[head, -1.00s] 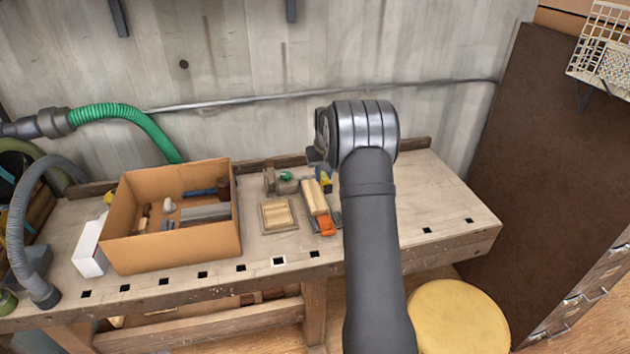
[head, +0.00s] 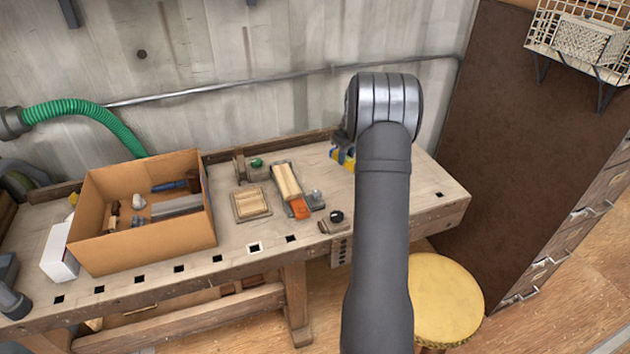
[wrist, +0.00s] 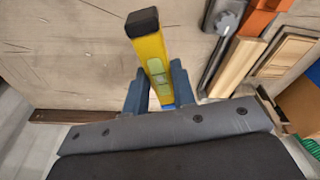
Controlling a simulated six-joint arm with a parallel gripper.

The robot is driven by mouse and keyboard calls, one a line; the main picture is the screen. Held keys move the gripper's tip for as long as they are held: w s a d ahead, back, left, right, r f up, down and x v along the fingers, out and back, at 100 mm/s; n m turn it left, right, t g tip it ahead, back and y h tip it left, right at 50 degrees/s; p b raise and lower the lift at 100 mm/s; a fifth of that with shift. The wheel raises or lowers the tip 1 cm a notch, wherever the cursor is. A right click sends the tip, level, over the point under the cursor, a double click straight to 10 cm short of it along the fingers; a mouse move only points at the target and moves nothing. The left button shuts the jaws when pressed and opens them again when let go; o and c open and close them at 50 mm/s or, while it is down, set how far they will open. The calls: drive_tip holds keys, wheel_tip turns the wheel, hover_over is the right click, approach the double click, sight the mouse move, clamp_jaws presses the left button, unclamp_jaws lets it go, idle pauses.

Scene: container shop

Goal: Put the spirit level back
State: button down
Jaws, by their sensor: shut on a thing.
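The spirit level is yellow with a black end cap and a pale green vial window; in the wrist view the spirit level (wrist: 152,55) stands out from between my fingers. My gripper (wrist: 158,88) is shut on it, with one blue finger on each side. In the head view my gripper (head: 343,152) shows only as a bit of blue and yellow over the back of the workbench (head: 420,190), to the left of my arm. My arm hides most of the gripper and level there. I cannot tell how high the level is above the bench.
A cardboard box (head: 150,245) with several tools stands on the bench's left. A wooden block (head: 250,204), a plane-like tool with an orange end (head: 300,208) and a small black-knobbed piece (head: 333,222) lie mid-bench. A yellow stool (head: 445,300) stands in front. The bench's right end looks clear.

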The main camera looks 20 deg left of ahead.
drive_tip(key=shift+w+d+f, duration=0.2)
drive_tip(key=shift+w+d, duration=0.05)
drive_tip(key=shift+a+f+n, duration=0.25)
drive_tip(key=shift+f+n, duration=0.05)
hover_over(315, 181)
drive_tip(key=f, duration=0.6)
drive_tip(key=shift+s+d+f, duration=0.1)
drive_tip(key=shift+d+f, duration=0.05)
drive_tip(key=shift+d, duration=0.15)
drive_tip(key=shift+a+f, duration=0.1)
drive_tip(key=shift+f, duration=1.95)
drive_tip(key=shift+f, duration=0.15)
drive_tip(key=c, duration=1.2)
unclamp_jaws()
